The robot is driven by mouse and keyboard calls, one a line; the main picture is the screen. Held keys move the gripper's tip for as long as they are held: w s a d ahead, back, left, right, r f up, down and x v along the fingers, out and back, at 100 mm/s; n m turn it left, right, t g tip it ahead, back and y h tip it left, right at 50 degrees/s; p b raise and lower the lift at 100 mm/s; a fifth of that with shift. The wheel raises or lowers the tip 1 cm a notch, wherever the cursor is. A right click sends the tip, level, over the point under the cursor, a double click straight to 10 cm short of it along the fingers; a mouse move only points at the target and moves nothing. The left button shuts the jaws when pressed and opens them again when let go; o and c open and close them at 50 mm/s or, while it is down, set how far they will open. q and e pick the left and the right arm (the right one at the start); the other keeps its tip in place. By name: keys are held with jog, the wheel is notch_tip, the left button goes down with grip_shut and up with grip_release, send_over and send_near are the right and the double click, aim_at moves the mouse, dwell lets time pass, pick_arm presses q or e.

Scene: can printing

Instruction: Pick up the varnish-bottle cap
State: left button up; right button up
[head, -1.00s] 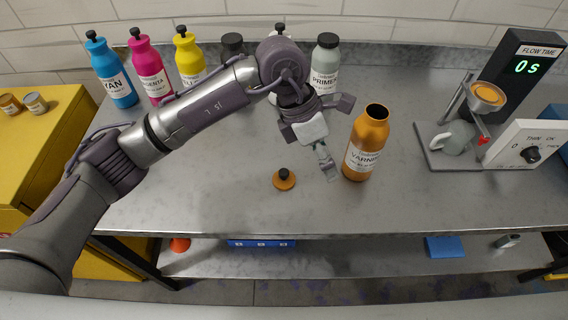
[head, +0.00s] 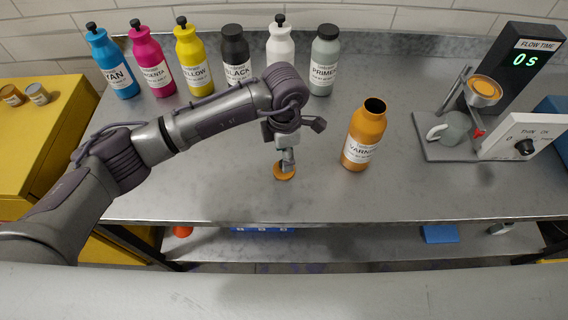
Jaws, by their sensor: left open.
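The varnish-bottle cap (head: 284,173) is an orange disc with a dark knob, lying on the metal table in the head view. My left gripper (head: 287,158) is directly over the cap, pointing down, open, with its fingertips at the knob. The fingers hide most of the knob, and I cannot tell whether they touch it. The orange varnish bottle (head: 364,136) stands upright and uncapped to the right of the cap. My right gripper is not in view.
Cyan (head: 112,64), magenta (head: 152,62), yellow (head: 193,62), black (head: 235,55), white (head: 281,44) and primer (head: 324,62) bottles line the back. The flow-time device (head: 522,70) and a grey mug (head: 455,129) are at right. The table front (head: 420,195) is clear.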

pick_arm(q)
jog(key=shift+s+f+p, duration=0.15)
jog(key=shift+f+p, duration=0.45)
jog(key=shift+f, duration=1.3)
jog(key=c, duration=0.9)
